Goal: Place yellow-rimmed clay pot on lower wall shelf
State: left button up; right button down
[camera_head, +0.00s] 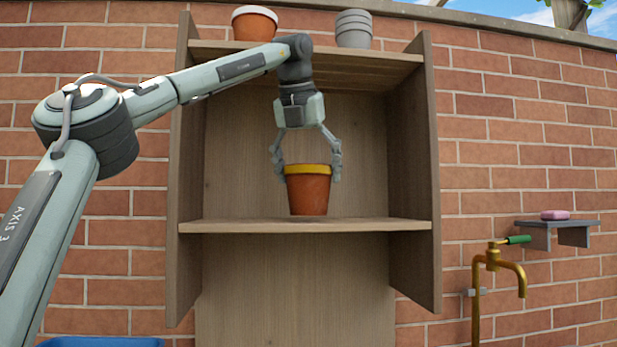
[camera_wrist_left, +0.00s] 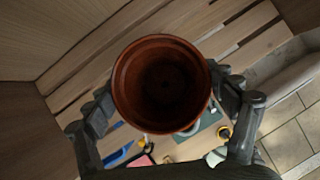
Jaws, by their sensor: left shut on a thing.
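The yellow-rimmed clay pot (camera_head: 308,192) is upright inside the wooden wall unit, at the lower shelf (camera_head: 350,225). Its base looks level with the shelf board; I cannot tell whether it touches. My left gripper (camera_head: 306,172) reaches down from above and is shut on the pot, one finger on each side of the rim. In the left wrist view the pot (camera_wrist_left: 162,85) shows from above, empty inside, between the fingers of my left gripper (camera_wrist_left: 165,100). My right gripper is not in view.
The upper shelf (camera_head: 300,50) holds a white-rimmed clay pot (camera_head: 254,23) and grey stacked pots (camera_head: 354,29). The lower shelf is clear on both sides of the pot. A brass tap (camera_head: 493,262) and a small shelf with pink soap (camera_head: 555,215) are at right.

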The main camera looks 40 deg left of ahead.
pick_arm(q)
jog(key=shift+f, duration=0.5)
jog(key=shift+f, duration=0.1)
jog(key=o, duration=1.5)
jog(key=v, duration=0.7)
jog(key=shift+s+d+r, duration=0.15)
jog(key=shift+s+r, duration=0.05)
jog(key=shift+r, duration=0.15)
jog(key=shift+f, duration=0.15)
